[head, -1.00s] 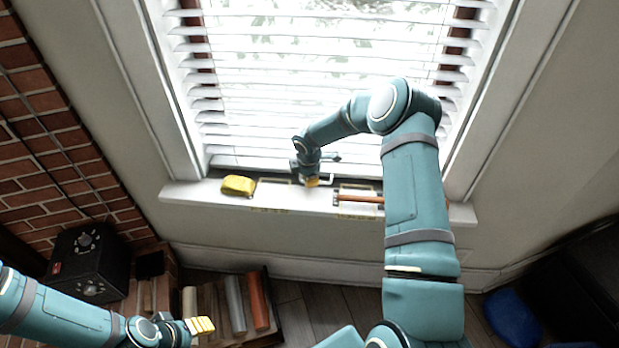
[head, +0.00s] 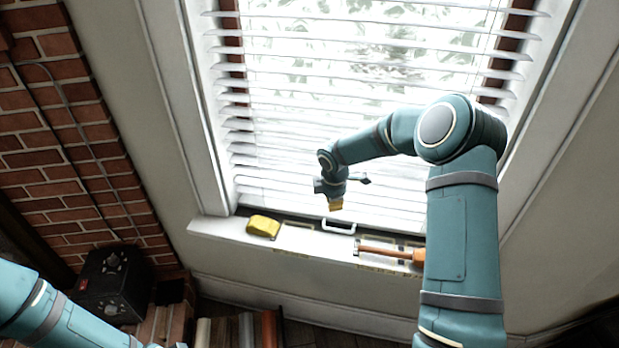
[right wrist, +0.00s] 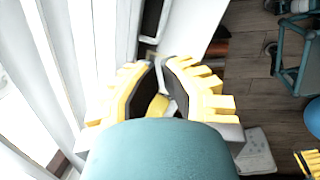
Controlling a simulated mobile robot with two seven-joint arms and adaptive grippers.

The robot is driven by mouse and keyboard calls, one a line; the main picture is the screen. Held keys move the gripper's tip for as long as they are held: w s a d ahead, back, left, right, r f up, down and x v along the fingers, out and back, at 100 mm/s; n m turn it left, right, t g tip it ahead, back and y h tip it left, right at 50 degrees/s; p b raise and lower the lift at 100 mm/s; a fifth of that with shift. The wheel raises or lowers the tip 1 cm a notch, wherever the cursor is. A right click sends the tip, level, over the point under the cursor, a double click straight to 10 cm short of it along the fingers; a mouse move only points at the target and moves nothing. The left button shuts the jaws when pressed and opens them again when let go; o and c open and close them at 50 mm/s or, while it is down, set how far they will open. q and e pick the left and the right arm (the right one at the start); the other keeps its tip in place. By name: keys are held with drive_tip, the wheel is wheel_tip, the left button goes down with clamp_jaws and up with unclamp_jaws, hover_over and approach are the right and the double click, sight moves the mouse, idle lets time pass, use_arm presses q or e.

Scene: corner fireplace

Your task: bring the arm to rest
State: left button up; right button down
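My right gripper (head: 336,203) is in the air in front of the blinds, above the window sill (head: 212,229). It touches nothing on the sill in the head view. In the right wrist view its yellow fingers (right wrist: 160,64) stand a little apart, with no object held between them. My right arm reaches up from the lower right and bends at a high elbow. My left arm comes in at the lower left; its gripper is outside the head view. Yellow fingers, apparently of my left gripper (right wrist: 308,163), show at the right wrist view's lower right corner.
On the sill are a yellow tape measure (head: 263,226), a white handle (head: 338,227) and an orange-handled tool (head: 390,251), partly behind my arm. White blinds (head: 370,110) stand close behind. A black box (head: 113,283) and books (head: 269,328) are low at left.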

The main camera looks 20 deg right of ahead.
drive_tip(key=s+a+f+m+y, duration=0.2)
drive_tip(key=s+a+f+m, duration=0.15)
drive_tip(key=s+a, duration=0.4)
drive_tip(key=s+a+f+m+y, duration=0.3)
drive_tip(key=s+a+f, duration=0.15)
drive_tip(key=a, duration=0.55)
drive_tip(key=s+a+f+m, duration=0.2)
drive_tip(key=s+a+m, duration=0.1)
drive_tip(key=s+m, duration=0.2)
drive_tip(key=s+a+f+m, duration=0.1)
drive_tip(key=s+a+m, duration=0.1)
drive_tip(key=s+m, duration=0.3)
drive_tip(key=s, duration=0.4)
drive_tip(key=shift+s+a+f, duration=0.35)
drive_tip(key=shift+a+f, duration=0.05)
